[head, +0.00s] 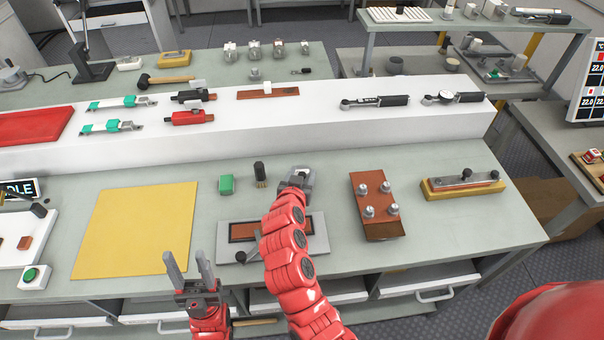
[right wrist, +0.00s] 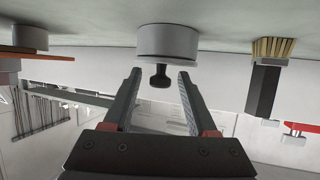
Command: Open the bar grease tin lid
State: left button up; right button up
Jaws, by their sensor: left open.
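The grease tin (right wrist: 167,42) is a short grey cylinder with a lid and a black knob (right wrist: 160,75) in the right wrist view, which shows the scene upside down. My right gripper (right wrist: 160,80) is open, with its fingertips on either side of the knob and a gap on each side. In the head view my right gripper (head: 299,176) is behind the brush-side area of the bench, and it hides the tin there. My left gripper (head: 190,272) is open and empty, low over the bench's front edge, its fingers pointing up.
A black brush (head: 260,174) and a green block (head: 226,184) stand left of the right gripper. A copper plate with bolts (head: 383,228) lies to its right. A grey fixture (head: 318,240) lies under my right arm. A white raised shelf (head: 350,125) runs behind.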

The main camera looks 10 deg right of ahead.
grip_shut()
dwell(1.2)
